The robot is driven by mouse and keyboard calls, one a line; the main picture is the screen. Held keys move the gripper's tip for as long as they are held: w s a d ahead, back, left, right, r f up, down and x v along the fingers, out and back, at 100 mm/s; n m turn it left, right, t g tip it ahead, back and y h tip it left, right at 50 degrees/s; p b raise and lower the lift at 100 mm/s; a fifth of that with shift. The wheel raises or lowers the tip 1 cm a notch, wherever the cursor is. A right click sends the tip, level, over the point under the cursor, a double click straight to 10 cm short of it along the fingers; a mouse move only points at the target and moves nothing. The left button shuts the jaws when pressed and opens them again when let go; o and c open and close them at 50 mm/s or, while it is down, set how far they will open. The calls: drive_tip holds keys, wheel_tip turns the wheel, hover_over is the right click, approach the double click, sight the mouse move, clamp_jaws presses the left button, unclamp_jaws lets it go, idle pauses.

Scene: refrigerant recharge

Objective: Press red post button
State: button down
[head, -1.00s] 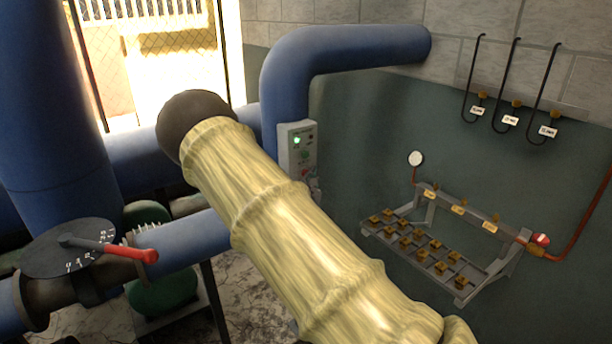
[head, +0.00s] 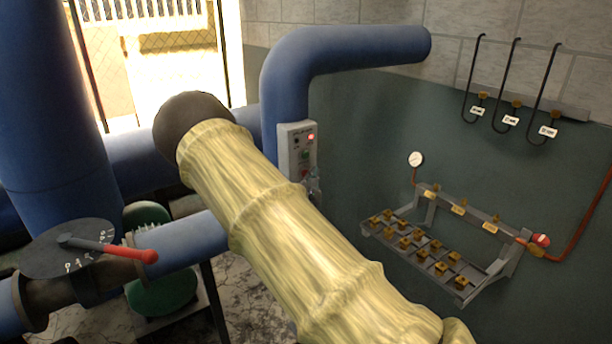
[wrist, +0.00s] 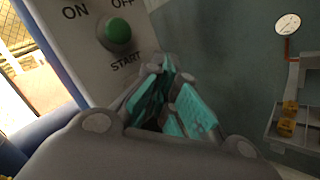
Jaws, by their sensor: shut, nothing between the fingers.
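A pale control box (head: 290,148) stands in front of the blue pipe in the head view, with its right-hand lamp (head: 311,137) lit red. My gripper (head: 313,180) is at the lower right of the box, mostly behind my sleeved arm. In the wrist view, the box (wrist: 75,18) shows the words ON, OFF and START and a green button (wrist: 118,32). My gripper (wrist: 168,68) is shut and empty, its teal-padded fingers pointing at the box face below START.
A valve with a red lever (head: 130,253) is at lower left. A rack (head: 385,240) with brass fittings, a round gauge (head: 416,159) and a red hose (head: 585,215) are on the right. Labelled black hoses (head: 515,80) hang on the wall. Large blue pipes (head: 350,45) surround the box.

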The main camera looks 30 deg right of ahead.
drive_tip(key=shift+s, duration=0.65)
drive_tip(key=shift+s, duration=0.1)
drive_tip(key=shift+s+d, duration=0.15)
drive_tip(key=shift+s, duration=1.05)
drive_tip(key=shift+s+d, duration=0.1)
drive_tip(key=shift+s, duration=1.1)
drive_tip(key=s+a+f+m+g+y, duration=0.2)
drive_tip(key=s+a+f+m, duration=0.1)
drive_tip(key=s+f, duration=0.55)
drive_tip(key=s+a+f+m+g+y, duration=0.2)
drive_tip(key=s+a+f+m+g, duration=0.3)
drive_tip(key=f, duration=0.7)
drive_tip(key=s+a+f+m+y, duration=0.1)
drive_tip(key=s+f+m+y, duration=0.1)
drive_tip(key=s+f, duration=0.7)
drive_tip(key=s+a+f+m+g+y, duration=0.2)
drive_tip(key=s+a, duration=0.4)
drive_tip(key=s, duration=0.3)
drive_tip(key=s+a+f+m+g+y, duration=0.2)
drive_tip(key=s+a+f+m+g, duration=0.1)
drive_tip(key=s+a, duration=0.4)
drive_tip(key=s+a+f+m+g+y+b, duration=0.1)
drive_tip(key=s+a+f+m, duration=0.4)
drive_tip(key=s, duration=0.7)
drive_tip(key=shift+a+m+g+y, duration=0.4)
drive_tip(key=shift+a+g+y, duration=0.4)
drive_tip(key=shift+g+y, duration=0.15)
